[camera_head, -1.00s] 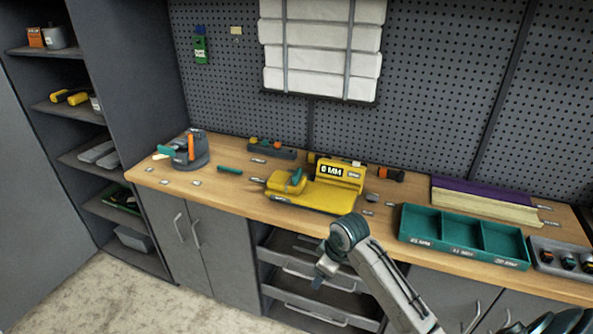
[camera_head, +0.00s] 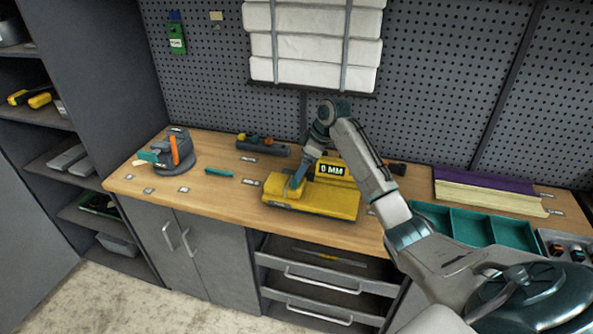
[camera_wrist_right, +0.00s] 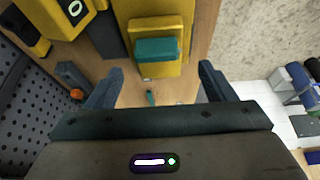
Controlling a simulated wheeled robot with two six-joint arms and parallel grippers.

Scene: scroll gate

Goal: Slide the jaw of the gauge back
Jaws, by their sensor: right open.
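The yellow gauge (camera_head: 335,203) lies on the wooden bench, and its display (camera_head: 332,170) reads 0 MM. Its sliding jaw (camera_head: 277,187) is at the left end and carries a teal grip. In the right wrist view the teal grip (camera_wrist_right: 157,50) stands on the yellow jaw. My right gripper (camera_head: 300,178) is just above the jaw, partly covering the gauge in the head view. In the wrist view its two fingers (camera_wrist_right: 158,85) are apart, with the teal grip ahead of the gap and not clasped. My left gripper is not in view.
A grey holder with tools (camera_head: 175,150) stands at the bench's left. A small dark rack (camera_head: 263,146) is behind the gauge. A teal three-part tray (camera_head: 470,227) and a purple-topped stack (camera_head: 490,194) are at right. A drawer (camera_head: 318,258) is open below the bench.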

